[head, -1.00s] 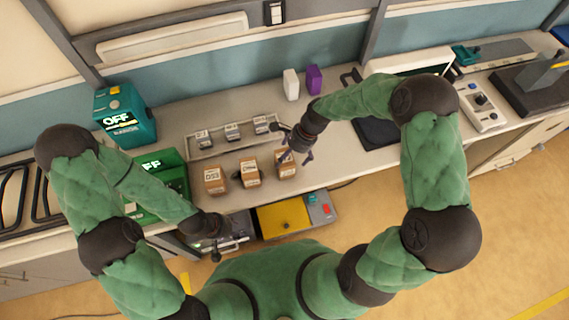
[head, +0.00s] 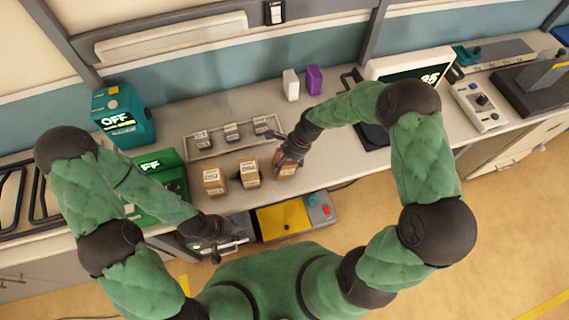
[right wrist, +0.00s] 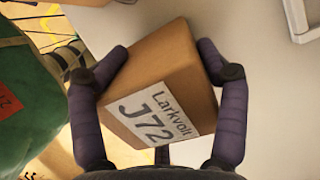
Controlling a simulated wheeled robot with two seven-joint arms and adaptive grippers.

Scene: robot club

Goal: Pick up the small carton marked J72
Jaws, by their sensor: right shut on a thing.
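The small brown carton marked J72 (right wrist: 160,72) fills the middle of the right wrist view, its white label reading "Larkvolt J72". In the head view this carton (head: 285,170) is the rightmost of the brown cartons and is partly hidden by my right gripper (head: 289,158). In the right wrist view the fingers of my right gripper (right wrist: 158,100) lie on both sides of the carton, shut on it. Whether the carton touches the table is hard to tell. My left gripper (head: 220,246) is low at the front edge, away from the cartons; its fingers are too small to read.
Two other brown cartons (head: 214,181) (head: 249,172) stand just left of it. Behind them a tray (head: 202,154) holds small dark boxes. A scale (head: 410,65) is to the right.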

